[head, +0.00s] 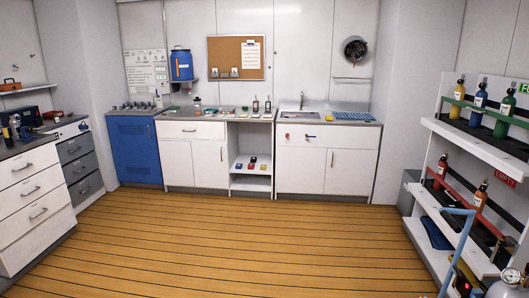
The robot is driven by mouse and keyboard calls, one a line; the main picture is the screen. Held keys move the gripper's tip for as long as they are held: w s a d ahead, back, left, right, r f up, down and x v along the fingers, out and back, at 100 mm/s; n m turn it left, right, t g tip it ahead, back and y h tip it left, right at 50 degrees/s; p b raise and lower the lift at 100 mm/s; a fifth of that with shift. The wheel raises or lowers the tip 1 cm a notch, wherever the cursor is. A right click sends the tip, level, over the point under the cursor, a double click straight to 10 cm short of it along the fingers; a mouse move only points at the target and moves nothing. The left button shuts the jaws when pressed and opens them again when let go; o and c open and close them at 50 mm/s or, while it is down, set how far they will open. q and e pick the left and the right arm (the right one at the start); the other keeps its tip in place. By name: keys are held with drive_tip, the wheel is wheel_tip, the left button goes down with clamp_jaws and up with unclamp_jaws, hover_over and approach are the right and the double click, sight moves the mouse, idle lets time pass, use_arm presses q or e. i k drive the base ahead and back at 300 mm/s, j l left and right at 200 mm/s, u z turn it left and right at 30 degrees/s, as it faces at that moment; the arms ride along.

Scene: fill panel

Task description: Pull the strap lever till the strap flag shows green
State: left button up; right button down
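A rack (462,146) of gas cylinders stands at the right. On its upper shelf, a yellow cylinder (458,105), a blue cylinder (478,108) and a green cylinder (504,115) stand upright behind a green strap or bar (468,106). On the shelf below, two red-orange cylinders (479,198) stand by a red strap or bar (460,183). I cannot make out a strap lever or a strap flag for certain at this size. Neither of my grippers is in view.
The wooden floor (240,240) is clear in the middle. A light blue bent tube (458,211) and a grey tank with a gauge (511,277) stand at the lower right. White drawers (35,200) stand left; counters (195,150) line the back wall.

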sight(458, 273)
drive_tip(key=z, duration=1.4)
drive_tip(key=i+j+z, duration=0.1)
drive_tip(key=z, duration=0.4)
drive_tip(key=i+j+z, duration=0.1)
drive_tip(key=z, duration=0.35)
drive_tip(key=i+j+z, duration=0.2)
drive_tip(key=j+z, duration=0.2)
drive_tip(key=j, duration=0.85)
drive_tip(key=j+z, duration=0.45)
drive_tip(key=j, duration=0.8)
drive_tip(key=i, duration=0.05)
